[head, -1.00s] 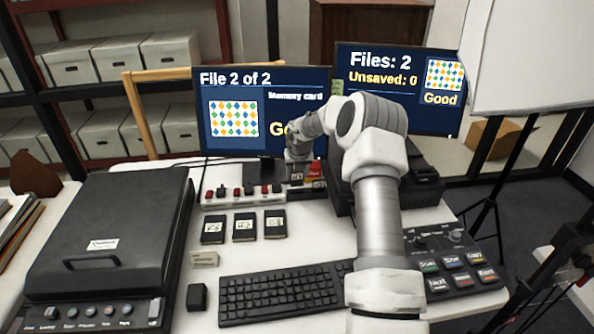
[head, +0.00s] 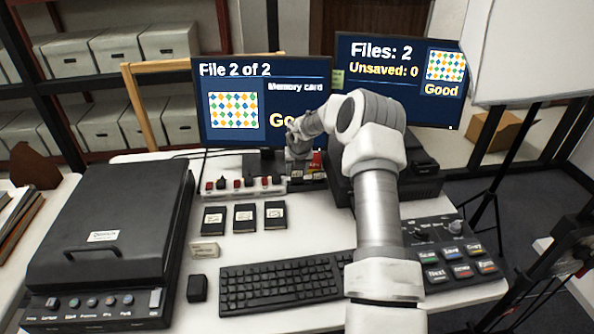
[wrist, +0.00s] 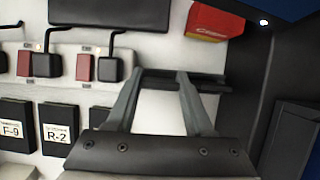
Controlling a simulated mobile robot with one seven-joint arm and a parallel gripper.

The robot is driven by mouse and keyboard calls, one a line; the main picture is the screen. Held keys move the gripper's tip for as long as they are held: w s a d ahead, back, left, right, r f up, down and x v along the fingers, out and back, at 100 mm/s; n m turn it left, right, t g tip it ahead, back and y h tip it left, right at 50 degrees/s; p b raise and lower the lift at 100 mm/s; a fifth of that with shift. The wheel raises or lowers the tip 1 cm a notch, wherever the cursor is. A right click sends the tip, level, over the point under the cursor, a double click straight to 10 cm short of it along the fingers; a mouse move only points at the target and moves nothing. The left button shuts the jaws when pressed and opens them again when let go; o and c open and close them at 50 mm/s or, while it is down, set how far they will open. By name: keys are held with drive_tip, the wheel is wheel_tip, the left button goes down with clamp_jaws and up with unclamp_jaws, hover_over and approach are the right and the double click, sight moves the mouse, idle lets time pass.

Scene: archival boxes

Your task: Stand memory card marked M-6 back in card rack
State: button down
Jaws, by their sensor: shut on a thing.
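My gripper (head: 299,153) is over the back of the desk, in front of the left monitor, low by the card rack (head: 318,182). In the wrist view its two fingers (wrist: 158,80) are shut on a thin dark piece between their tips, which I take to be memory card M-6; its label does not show. A dark rail, likely the rack (wrist: 212,84), runs right from the fingertips. I cannot tell whether the card is seated in a slot. Three black cards lie flat on the desk, among them F-9 (wrist: 13,127) and R-2 (wrist: 59,128).
A white power strip (head: 245,187) with red switches and black plugs lies just left of the rack. A red box (wrist: 215,20) stands behind it. The keyboard (head: 285,283), black scanner (head: 110,235) and button panel (head: 450,250) take up the front and sides.

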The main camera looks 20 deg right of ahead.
drive_tip(key=shift+f, duration=0.8)
drive_tip(key=shift+c, duration=1)
unclamp_jaws()
drive_tip(key=shift+r, duration=0.1)
drive_tip(key=p+v, duration=0.2)
drive_tip(key=v, duration=1.5)
drive_tip(key=shift+s, duration=0.15)
drive_tip(key=shift+r, duration=0.1)
